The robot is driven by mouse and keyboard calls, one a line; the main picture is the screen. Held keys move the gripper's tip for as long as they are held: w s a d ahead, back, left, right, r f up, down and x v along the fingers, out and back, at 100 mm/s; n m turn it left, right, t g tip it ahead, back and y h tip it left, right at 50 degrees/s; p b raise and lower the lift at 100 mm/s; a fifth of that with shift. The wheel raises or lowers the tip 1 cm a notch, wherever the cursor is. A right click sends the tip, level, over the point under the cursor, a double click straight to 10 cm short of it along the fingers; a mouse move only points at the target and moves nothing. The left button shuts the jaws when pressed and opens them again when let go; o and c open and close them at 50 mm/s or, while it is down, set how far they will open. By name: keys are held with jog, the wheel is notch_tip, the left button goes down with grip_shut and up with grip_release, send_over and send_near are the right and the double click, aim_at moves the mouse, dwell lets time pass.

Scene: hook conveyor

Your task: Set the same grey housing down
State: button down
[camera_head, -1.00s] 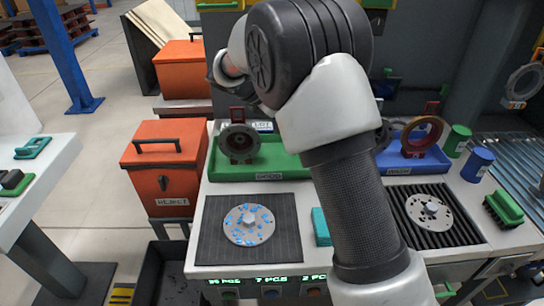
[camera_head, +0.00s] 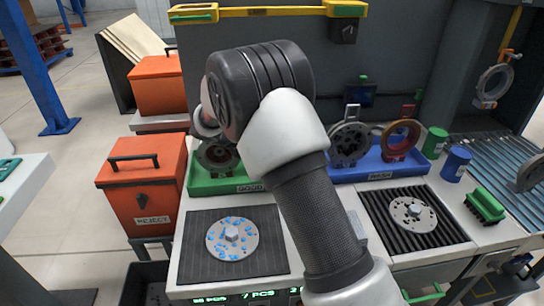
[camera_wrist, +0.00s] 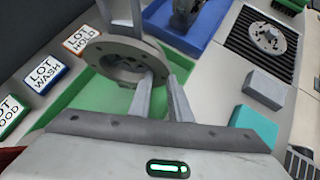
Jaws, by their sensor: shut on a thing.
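The grey housing (camera_wrist: 118,62), a ring-shaped flange with bolt holes and a pronged lug, is held by my gripper (camera_wrist: 163,88) in the wrist view. The fingers are shut at its near rim. It is over the green tray (camera_wrist: 95,88); I cannot tell whether it touches the tray.
The blue tray (camera_head: 360,173) at right carries a grey housing (camera_head: 350,145) and a reddish one (camera_head: 398,142). LOT label blocks (camera_wrist: 45,73) stand along the green tray. A flange with blue patches (camera_head: 232,238) lies on the ribbed mat (camera_head: 195,265). An orange reject bin (camera_head: 145,185) is at left.

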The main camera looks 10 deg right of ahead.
jog(key=c, duration=2)
grip_release()
jog(key=shift+f, duration=0.15)
jog(key=o, duration=0.4)
jog(key=shift+c, duration=0.2)
